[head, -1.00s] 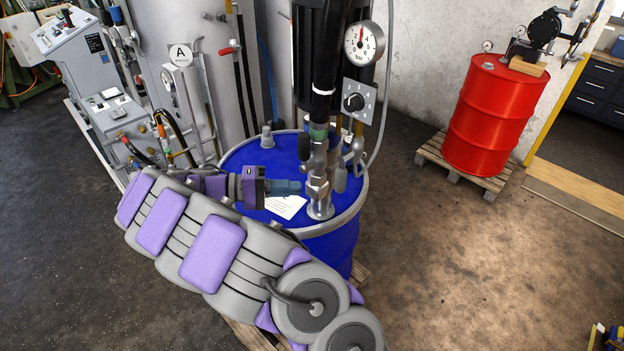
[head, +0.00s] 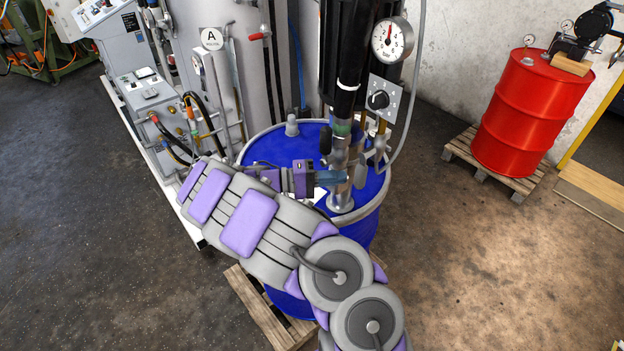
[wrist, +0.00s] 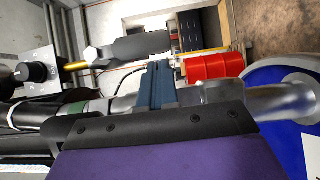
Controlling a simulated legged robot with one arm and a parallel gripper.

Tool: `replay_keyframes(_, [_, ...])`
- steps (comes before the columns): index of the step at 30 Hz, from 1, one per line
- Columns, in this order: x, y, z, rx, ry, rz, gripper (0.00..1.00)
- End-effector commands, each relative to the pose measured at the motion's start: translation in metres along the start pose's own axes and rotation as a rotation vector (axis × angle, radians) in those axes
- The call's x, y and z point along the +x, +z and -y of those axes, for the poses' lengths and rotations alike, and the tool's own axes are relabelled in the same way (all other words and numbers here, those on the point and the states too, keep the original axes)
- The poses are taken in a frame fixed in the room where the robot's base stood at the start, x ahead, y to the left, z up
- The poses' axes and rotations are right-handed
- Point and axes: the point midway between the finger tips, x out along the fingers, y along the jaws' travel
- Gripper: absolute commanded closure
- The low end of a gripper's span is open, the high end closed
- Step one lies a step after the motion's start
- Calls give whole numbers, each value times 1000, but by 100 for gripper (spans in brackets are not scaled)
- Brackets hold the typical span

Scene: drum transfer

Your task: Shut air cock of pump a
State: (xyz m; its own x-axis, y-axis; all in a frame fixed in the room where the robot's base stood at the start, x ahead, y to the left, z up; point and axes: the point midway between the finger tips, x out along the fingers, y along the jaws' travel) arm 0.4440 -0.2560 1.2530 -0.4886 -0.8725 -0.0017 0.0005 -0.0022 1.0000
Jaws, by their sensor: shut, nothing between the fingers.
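The pump (head: 343,85) is a black cylinder with metal fittings, standing upright on a blue drum (head: 300,150). A grey lever handle (head: 379,156), which looks like the air cock, hangs beside the lower pump on its right. In the wrist view the dark grey lever (wrist: 142,47) is clear, with a hex end at a brass pipe. My gripper (head: 334,178) is shut and empty, level with the metal fittings above the drum lid, left of the lever. In the wrist view its blue fingers (wrist: 154,88) are below the lever and apart from it. The fitting behind them is partly hidden.
A gauge (head: 392,40) and a knob plate (head: 382,98) are at the pump's upper right, with a grey hose beside them. A panel marked A (head: 212,38) is at left. A red drum (head: 532,110) stands on a pallet at right. The floor between is clear.

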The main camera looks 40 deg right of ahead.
Motion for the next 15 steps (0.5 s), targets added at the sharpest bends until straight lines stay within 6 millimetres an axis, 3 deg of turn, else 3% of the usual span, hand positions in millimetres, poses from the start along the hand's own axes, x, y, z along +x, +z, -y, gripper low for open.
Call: replay_keyframes(15, [13,2,-1,1,4,1,100])
